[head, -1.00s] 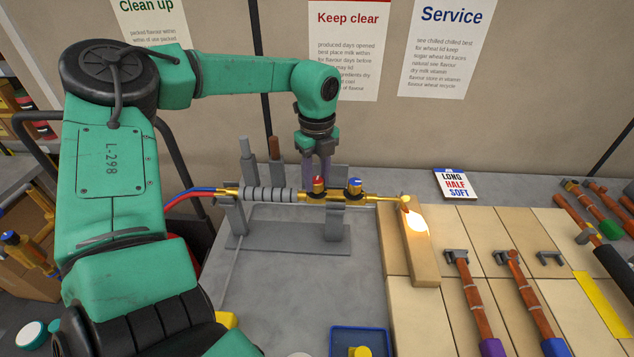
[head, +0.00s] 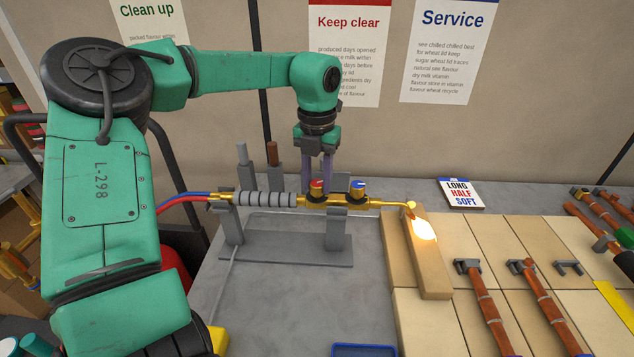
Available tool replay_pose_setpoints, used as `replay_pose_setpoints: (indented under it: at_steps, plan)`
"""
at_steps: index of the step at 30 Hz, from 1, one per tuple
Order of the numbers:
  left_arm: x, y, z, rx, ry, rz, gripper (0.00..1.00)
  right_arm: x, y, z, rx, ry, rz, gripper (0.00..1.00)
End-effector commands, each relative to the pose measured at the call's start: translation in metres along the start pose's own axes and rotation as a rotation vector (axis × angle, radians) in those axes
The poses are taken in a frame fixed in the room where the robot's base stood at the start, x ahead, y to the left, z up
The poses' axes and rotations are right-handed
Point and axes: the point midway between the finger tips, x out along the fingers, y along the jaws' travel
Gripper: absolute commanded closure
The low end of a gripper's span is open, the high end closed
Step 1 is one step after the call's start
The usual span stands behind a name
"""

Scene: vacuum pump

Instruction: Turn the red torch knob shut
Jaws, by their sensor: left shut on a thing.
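The brass torch lies level in a grey stand (head: 290,248), its grey ribbed handle to the left and its tip to the right. The red torch knob (head: 316,186) sits on top of the torch, left of a blue knob (head: 357,187). My left gripper (head: 321,178) points down at the red knob with its purple fingers shut on it. The fingers partly blend with the knob, so its exact turn is hard to read. A bright flame glows at the torch tip (head: 411,206) against a tan brick (head: 432,275). My right gripper is not in view.
Red and blue hoses (head: 183,203) run left from the torch. Copper-coloured pipe pieces (head: 487,305) lie on tan bricks at the right. A blue tray (head: 363,350) is at the front edge. Grey bench in front of the stand is clear.

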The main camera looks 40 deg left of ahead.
Motion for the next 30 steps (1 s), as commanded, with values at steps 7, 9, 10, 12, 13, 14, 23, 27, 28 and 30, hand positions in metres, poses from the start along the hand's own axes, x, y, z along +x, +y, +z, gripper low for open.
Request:
replay_pose_setpoints:
  at_steps: [7,9,10,12,13,14,23,27,28,30]
  plan:
    - [0.0006,0.0001,0.0,0.218,0.0,0.001,1.0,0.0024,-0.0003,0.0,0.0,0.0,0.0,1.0]
    - [0.0005,0.0001,0.0,0.272,0.0,0.001,1.0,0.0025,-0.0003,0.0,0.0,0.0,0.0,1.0]
    - [0.0005,0.0001,0.0,0.294,0.0,0.001,1.0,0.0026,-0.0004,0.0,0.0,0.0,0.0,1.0]
    - [0.0005,0.0,0.0,0.338,0.0,0.001,1.0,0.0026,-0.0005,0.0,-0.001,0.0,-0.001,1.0]
    - [0.0005,0.0,0.0,0.357,0.0,0.001,1.0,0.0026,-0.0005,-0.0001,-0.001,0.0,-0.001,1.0]
    - [0.0005,0.0,0.0,0.372,0.0,0.0,1.0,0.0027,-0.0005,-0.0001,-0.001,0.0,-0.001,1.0]
    - [0.0005,-0.0001,0.0,0.472,0.0,0.0,1.0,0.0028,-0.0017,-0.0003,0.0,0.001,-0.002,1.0]
    - [0.0006,-0.0001,0.0,0.485,0.0,0.0,1.0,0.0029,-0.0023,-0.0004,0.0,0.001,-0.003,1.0]
    - [0.0006,-0.0001,0.0,0.486,0.0,0.0,1.0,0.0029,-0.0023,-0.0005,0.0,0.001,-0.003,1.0]
    - [0.0006,-0.0001,0.0,0.487,0.0,0.0,1.0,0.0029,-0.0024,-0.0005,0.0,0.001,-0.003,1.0]
